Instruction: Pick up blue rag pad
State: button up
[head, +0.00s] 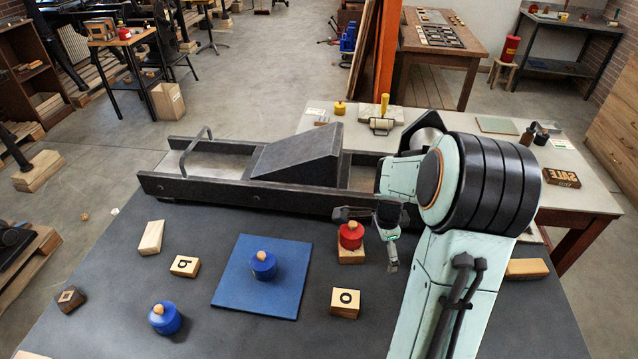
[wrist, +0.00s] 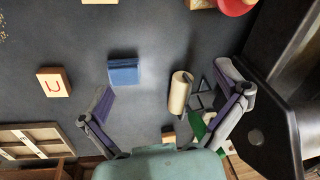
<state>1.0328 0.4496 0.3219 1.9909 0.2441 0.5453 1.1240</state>
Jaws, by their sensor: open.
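A small blue rectangular pad (wrist: 124,72), which looks like the blue rag pad, lies flat on the dark tabletop in the wrist view. It is ahead of my gripper (wrist: 168,92), left of the middle of the gap between the fingers and near the left fingertip. My gripper is open with nothing between its fingertips. It also shows in the head view (head: 367,240), beside a red knobbed pot. I cannot make out the rectangular pad in the head view, where my arm covers part of the table.
A cream roller (wrist: 180,93) with a dark frame and green handle lies close to the right finger. A lettered block (wrist: 54,83) lies left. The black press bed (head: 270,190) borders the table. Blue knobbed pots stand on a blue mat (head: 232,290) and on the tabletop (head: 164,318).

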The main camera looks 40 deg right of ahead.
jog(key=s+d+f+m, duration=0.1)
jog(key=s+f, duration=0.1)
jog(key=s, duration=0.1)
jog(key=s+d+f+m+y, duration=0.1)
jog(key=s+f, duration=0.1)
jog(key=s, duration=0.1)
jog(key=s+d+f+m, duration=0.1)
jog(key=s+d+f, duration=0.1)
jog(key=s, duration=0.1)
jog(key=shift+s+f+g+y, duration=0.3)
jog(key=shift+f+g+y, duration=0.1)
notch_tip(320, 180, down, 6)
jog(key=shift+f, duration=0.2)
jog(key=c, duration=1.2)
